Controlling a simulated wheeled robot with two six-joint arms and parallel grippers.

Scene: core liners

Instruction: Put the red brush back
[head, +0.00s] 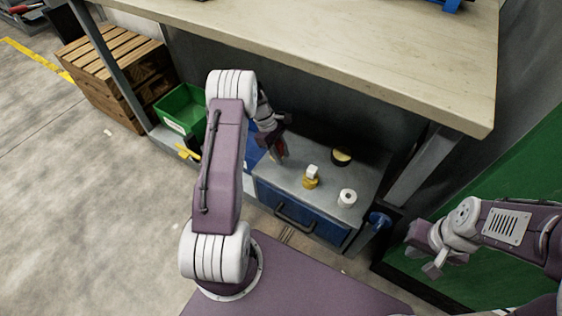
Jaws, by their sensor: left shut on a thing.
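My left gripper (278,148) is low under the workbench, above the left end of a grey-topped cabinet. It is shut on a small reddish thing (282,150), most likely the red brush; only a sliver shows and the fingers hide the rest. I cannot tell whether the brush touches the cabinet top. My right gripper (428,258) is off to the right in front of the green panel, away from the cabinet; its finger gap is unclear.
The cabinet (285,180) bears a yellow-and-white item (311,178), a white roll (347,198) and a black-and-yellow roll (341,156). A green bin (182,110) and a blue surface (252,158) lie left. The workbench top (370,50) overhangs. Wooden crates (115,70) stand far left.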

